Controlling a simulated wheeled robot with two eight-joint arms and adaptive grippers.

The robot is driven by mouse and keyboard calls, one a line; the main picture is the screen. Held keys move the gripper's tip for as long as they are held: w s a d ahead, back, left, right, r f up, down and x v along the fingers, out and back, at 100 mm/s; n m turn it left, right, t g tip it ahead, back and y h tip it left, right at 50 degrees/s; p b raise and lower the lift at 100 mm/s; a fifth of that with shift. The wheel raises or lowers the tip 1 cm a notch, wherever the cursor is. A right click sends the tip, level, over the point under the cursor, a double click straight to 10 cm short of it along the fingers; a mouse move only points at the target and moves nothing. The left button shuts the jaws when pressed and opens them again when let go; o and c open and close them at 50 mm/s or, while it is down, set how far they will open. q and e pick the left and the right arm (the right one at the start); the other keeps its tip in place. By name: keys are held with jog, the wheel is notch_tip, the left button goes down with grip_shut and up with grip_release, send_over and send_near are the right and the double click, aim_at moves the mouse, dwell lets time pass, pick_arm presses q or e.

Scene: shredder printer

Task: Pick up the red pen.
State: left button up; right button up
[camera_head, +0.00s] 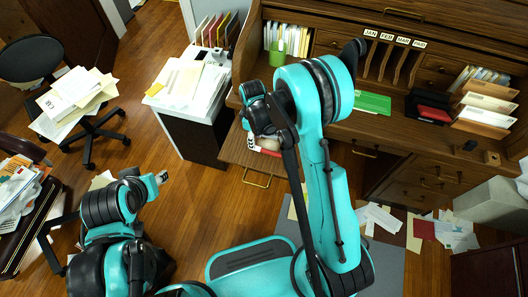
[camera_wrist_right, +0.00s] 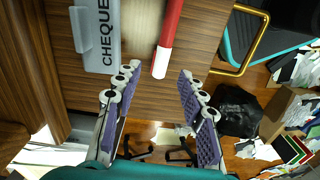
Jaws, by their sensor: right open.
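The red pen (camera_wrist_right: 171,22) has a white end and lies on a wooden surface in the right wrist view. My right gripper (camera_wrist_right: 158,71) is open, with one purple-padded finger on each side of the pen's white end. No contact with the pen shows. In the head view my right arm reaches over the pulled-out wooden drawer (camera_head: 238,154) of the desk and largely hides the gripper there. My left gripper (camera_head: 161,177) is low at the left over the floor, far from the pen; its fingers are too small to read.
A grey holder marked CHEQUE (camera_wrist_right: 99,40) lies beside the pen. A gold handle (camera_wrist_right: 246,42) is on the drawer's edge. A white cabinet (camera_head: 184,108) with papers stands left of the drawer.

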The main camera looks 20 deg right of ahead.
aim_at(265, 151)
notch_tip(265, 151, down, 4)
jog(key=shift+s+f+b, duration=0.1)
jog(key=shift+b, duration=0.95)
jog(key=shift+f, duration=0.35)
jog(key=shift+r, duration=0.1)
jog(key=shift+c, duration=1)
grip_shut()
